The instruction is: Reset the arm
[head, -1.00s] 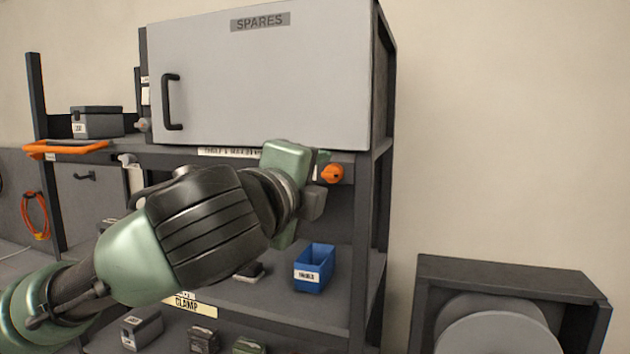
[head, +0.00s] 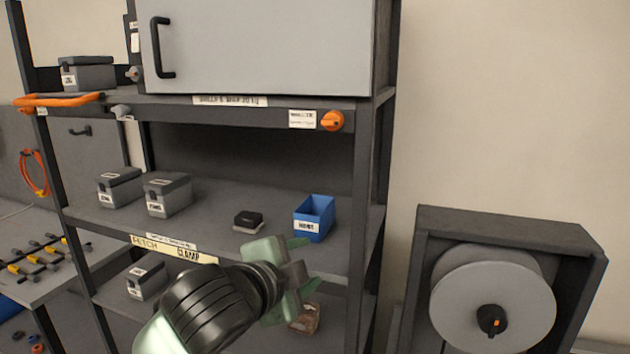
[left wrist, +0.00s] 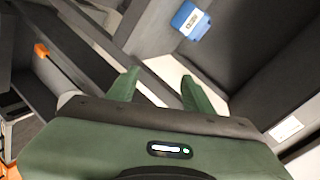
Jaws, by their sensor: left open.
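My left arm comes in from the bottom of the head view. Its green left gripper (head: 304,268) is in front of the lower shelving, below a blue bin, with nothing seen between its fingers. In the left wrist view the two green fingers of this gripper (left wrist: 160,80) are spread apart and empty. My right gripper is in neither view.
The shelf rack holds a blue bin (head: 314,218), a small black box (head: 248,221) and grey boxes (head: 167,195). An orange knob (head: 332,121) is on the upper beam. Above is a grey cabinet door (head: 260,45). A grey reel (head: 492,305) stands at right.

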